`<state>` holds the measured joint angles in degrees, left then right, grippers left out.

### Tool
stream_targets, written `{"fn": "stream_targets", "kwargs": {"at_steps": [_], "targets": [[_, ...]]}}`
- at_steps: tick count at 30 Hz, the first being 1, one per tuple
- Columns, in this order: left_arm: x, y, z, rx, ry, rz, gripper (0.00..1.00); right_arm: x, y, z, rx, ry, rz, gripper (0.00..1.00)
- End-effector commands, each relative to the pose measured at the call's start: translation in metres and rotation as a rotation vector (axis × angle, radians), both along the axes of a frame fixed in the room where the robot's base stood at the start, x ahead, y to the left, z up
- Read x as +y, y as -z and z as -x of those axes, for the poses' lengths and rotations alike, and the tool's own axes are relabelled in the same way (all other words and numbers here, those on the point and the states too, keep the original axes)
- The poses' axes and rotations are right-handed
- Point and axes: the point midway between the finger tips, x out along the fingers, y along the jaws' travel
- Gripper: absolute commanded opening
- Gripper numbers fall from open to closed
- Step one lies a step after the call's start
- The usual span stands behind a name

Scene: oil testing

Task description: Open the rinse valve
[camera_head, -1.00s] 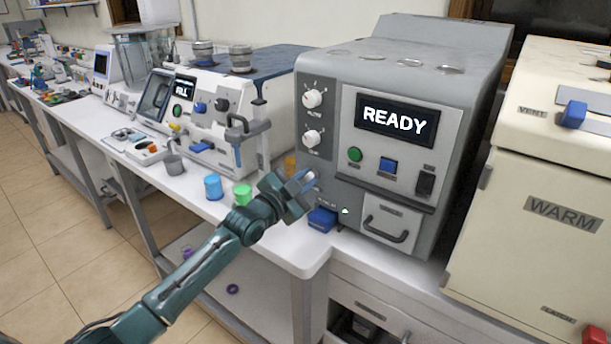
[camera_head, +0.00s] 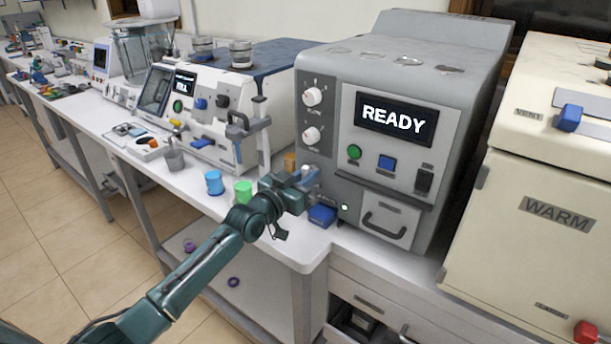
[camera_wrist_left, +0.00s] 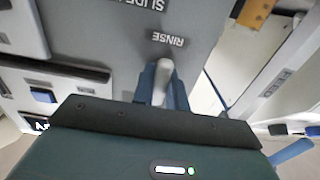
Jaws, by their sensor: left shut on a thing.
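The rinse valve is a small pale lever (camera_wrist_left: 163,70) under the upside-down word RINSE (camera_wrist_left: 168,39) on a grey panel in the left wrist view. My left gripper (camera_wrist_left: 161,90) has its blue fingers on both sides of the lever and is shut on it. In the head view my left gripper (camera_head: 306,179) is at the lower left of the grey machine (camera_head: 335,150), whose screen reads READY. The gripper and wrist largely hide the valve there. My right gripper is not in view.
A blue block (camera_head: 322,215) sits just below the gripper. Green (camera_head: 243,190) and blue (camera_head: 214,182) cups stand on the white bench to the left. A cream WARM machine (camera_head: 545,180) stands at the right. A drawer handle (camera_head: 385,225) juts from the grey machine.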

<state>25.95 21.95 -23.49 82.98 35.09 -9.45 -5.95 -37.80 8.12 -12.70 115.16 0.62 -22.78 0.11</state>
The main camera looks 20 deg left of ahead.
Motion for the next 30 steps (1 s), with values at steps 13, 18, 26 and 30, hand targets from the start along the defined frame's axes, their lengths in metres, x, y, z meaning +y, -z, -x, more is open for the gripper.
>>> {"fn": "stream_targets", "kwargs": {"at_steps": [13,18,26,30], "targets": [[0.0001,0.0008,0.0001,0.010,0.000,0.022,0.00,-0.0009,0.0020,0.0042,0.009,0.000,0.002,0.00],[0.0000,0.0008,0.0001,0.010,0.000,0.021,0.21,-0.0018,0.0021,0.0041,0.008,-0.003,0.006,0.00],[-0.0002,0.0004,0.0001,0.008,0.000,0.019,0.36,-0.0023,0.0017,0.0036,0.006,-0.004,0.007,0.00],[-0.0001,0.0003,0.0003,0.008,0.000,0.018,0.36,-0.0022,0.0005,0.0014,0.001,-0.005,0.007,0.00]]}}
